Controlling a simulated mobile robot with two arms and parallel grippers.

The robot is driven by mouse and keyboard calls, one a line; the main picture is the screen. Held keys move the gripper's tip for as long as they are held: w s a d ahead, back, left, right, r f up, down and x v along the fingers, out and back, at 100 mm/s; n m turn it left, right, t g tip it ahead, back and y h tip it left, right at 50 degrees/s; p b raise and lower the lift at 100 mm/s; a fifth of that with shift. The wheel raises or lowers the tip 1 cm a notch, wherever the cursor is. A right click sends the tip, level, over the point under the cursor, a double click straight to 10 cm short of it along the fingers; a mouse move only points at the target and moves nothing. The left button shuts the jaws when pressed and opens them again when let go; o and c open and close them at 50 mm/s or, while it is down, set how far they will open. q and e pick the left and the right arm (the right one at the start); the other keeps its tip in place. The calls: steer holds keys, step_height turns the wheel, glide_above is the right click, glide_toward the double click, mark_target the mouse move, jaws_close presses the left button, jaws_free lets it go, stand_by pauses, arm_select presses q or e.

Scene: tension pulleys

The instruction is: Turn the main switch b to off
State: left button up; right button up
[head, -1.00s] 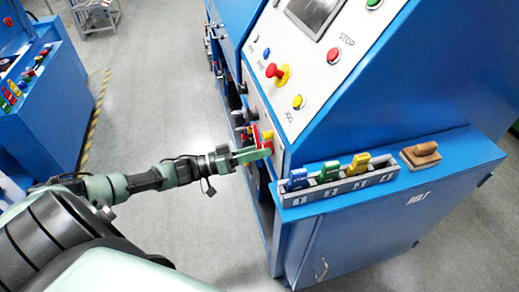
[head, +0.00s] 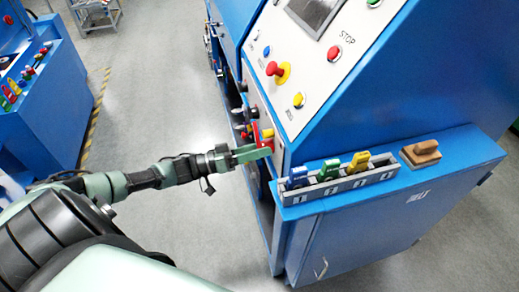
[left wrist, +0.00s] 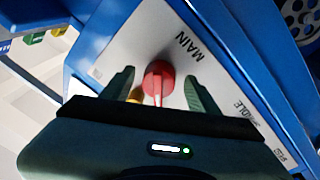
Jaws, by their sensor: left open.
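The main switch is a red rotary knob (left wrist: 158,80) beside the word MAIN on a pale panel, with a paler strip on its handle. In the left wrist view it sits between the two green fingers of my left gripper (left wrist: 160,84), which are spread apart with a gap on each side. In the head view my left gripper (head: 252,153) is at the lower side panel of the blue machine, and red of the switch (head: 256,136) shows just above its fingers. The fingers hide part of the switch. I cannot read an off mark. My right gripper is not in view.
The sloped panel (head: 305,75) above carries a red knob on yellow (head: 277,71) and several buttons. A grey rack (head: 340,180) with blue, green and yellow tags and a wooden block (head: 420,154) lie on the blue ledge. Open floor (head: 170,80) lies left of the machine.

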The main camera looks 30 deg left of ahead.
arm_select(q)
steer(key=r+b+v, duration=0.1)
steer(key=v, duration=0.6)
steer(key=shift+s+a+f, duration=0.2)
steer(key=shift+f, duration=0.25)
steer(key=s+a+f+n+g+y, duration=0.1)
steer(key=s+f+y, duration=0.25)
steer(key=f, duration=0.85)
steer(key=s+a+f+g+y, duration=0.1)
steer(key=s+f+g+y, duration=0.2)
steer(key=f, duration=0.8)
steer(key=s+a+f+n+y, duration=0.1)
steer(key=s+f+y, duration=0.35)
steer(key=f, duration=0.75)
steer(key=s+d+f+m+g, duration=0.1)
steer(key=s+d+f+g, duration=0.2)
steer(key=s, duration=0.6)
steer(key=s+d+f+m+g+y, duration=0.1)
steer(key=s+d+f+g, duration=0.2)
steer(key=s+d+f, duration=0.5)
steer(key=s+d+f+m+g, duration=0.1)
steer(key=s+d+f+g, duration=0.2)
steer(key=s, duration=0.7)
step_height(320, 180, down, 3)
steer(key=d, duration=0.2)
steer(key=shift+d+g, duration=0.4)
